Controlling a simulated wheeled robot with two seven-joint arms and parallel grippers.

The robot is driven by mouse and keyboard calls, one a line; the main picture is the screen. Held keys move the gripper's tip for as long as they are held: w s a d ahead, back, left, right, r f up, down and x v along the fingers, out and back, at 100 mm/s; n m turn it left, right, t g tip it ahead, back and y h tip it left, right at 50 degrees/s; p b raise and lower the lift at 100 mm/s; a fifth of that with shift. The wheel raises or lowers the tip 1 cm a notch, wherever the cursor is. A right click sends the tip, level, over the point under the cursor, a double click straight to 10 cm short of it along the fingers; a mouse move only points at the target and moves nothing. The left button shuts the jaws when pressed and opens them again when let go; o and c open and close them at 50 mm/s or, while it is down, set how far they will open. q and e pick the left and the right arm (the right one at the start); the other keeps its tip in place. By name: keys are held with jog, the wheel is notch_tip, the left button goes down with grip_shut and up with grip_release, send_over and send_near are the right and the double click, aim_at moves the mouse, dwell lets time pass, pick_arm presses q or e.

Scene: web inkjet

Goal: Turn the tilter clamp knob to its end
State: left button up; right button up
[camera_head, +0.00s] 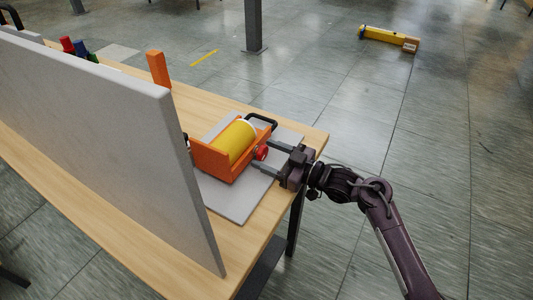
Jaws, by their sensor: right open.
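The tilter (207,160) is an orange cradle holding a yellow cylinder (232,142), with a black handle at its far right end. It sits on a grey plate (240,206) on the wooden table. The red clamp knob (261,152) is on the cradle's right side. My right gripper (266,156) is open, coming from the right, with one grey finger on the far side of the knob and one on the near side. I cannot tell whether the fingers touch the knob. My left gripper is not in view.
A tall grey panel (110,130) stands on the table to the left of the tilter. An orange block (158,68) and red, blue and green items (68,45) stand behind it. A yellow object (388,37) lies on the open floor.

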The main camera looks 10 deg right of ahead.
jog(key=shift+w+a, duration=0.25)
jog(key=shift+a, duration=0.15)
jog(key=c, duration=1)
jog(key=m+p, duration=0.1)
jog(key=p, duration=0.1)
jog(key=m+p, duration=0.1)
jog(key=m, duration=0.1)
jog(key=shift+r+p, duration=0.25)
jog(key=shift+p, duration=0.1)
jog(key=m+p, duration=0.2)
jog(key=shift+m, duration=0.3)
jog(key=shift+f+m+p, duration=0.15)
jog(key=shift+m+p, duration=0.55)
jog(key=shift+p, duration=0.05)
